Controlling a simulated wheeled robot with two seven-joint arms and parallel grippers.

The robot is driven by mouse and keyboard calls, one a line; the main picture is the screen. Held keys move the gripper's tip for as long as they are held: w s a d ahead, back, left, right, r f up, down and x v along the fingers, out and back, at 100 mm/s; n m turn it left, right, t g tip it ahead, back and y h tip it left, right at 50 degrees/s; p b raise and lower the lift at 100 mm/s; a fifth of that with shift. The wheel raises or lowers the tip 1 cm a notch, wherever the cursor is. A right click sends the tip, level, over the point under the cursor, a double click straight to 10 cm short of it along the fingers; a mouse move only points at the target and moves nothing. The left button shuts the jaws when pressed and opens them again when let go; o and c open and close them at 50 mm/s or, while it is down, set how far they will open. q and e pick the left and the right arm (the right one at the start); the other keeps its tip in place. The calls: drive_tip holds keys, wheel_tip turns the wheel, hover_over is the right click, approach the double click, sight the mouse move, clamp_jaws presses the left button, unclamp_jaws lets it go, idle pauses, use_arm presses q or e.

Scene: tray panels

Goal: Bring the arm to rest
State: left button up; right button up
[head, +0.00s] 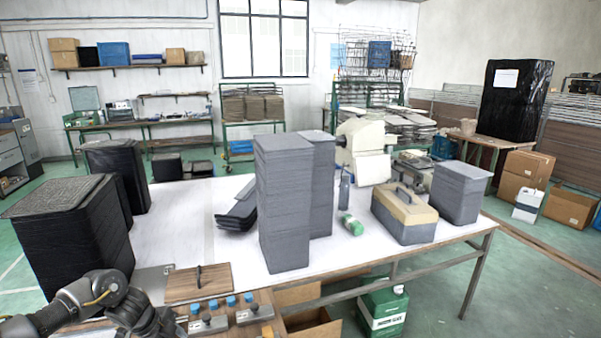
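My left arm comes in at the bottom left, and the dark shape of my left gripper (148,318) is at the lower edge, in front of a wooden board with a handle. Its fingertips are not clear, so I cannot tell whether it is open or shut. No held object is visible. My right gripper is not in view. Tall stacks of grey panels (283,205) stand upright at the middle of the white table (185,228). Stacks of black panels (70,238) stand at the left, close behind my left arm.
A beige and grey toolbox (404,215), a green-and-white bottle (351,224) and a shorter grey stack (459,192) are on the right of the table. The wooden board (198,283) and blue-capped items (230,301) lie along the front edge.

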use_arm(q)
drive_tip(key=s+d+f+n+t+h, duration=0.1)
drive_tip(key=s+d+f+t, duration=0.3)
drive_tip(key=d, duration=0.8)
drive_tip(key=s+d+f+n+h, duration=0.15)
drive_tip(key=s+d, duration=0.45)
drive_tip(key=d, duration=0.6)
drive_tip(key=s+a+r+n+g+y, duration=0.1)
drive_tip(key=s+a+n+y, duration=0.1)
drive_tip(key=s+a+n, duration=0.45)
drive_tip(key=s+a+r+n+g+y, duration=0.1)
drive_tip(key=s+a+n+y, duration=0.15)
drive_tip(key=s, duration=0.75)
drive_tip(key=s+a+r+n+g+y, duration=0.1)
drive_tip(key=s+a+n+y, duration=0.1)
drive_tip(key=s+a+n, duration=0.5)
drive_tip(key=s+d+f+m+g+b, duration=0.1)
drive_tip(key=s+f+b, duration=0.15)
drive_tip(key=f, duration=1.45)
drive_tip(key=s+d+f+m+b, duration=0.15)
drive_tip(key=f+b, duration=0.25)
drive_tip(key=f, duration=1.4)
drive_tip(key=s+a+f+b, duration=0.1)
drive_tip(key=s+f, duration=0.6)
drive_tip(key=f, duration=0.1)
drive_tip(key=s+a+f+g+b, duration=0.1)
drive_tip(key=s+a+f+b, duration=0.1)
drive_tip(key=s+f, duration=0.6)
drive_tip(key=shift+s+a+f, duration=0.25)
drive_tip(key=shift+f, duration=0.25)
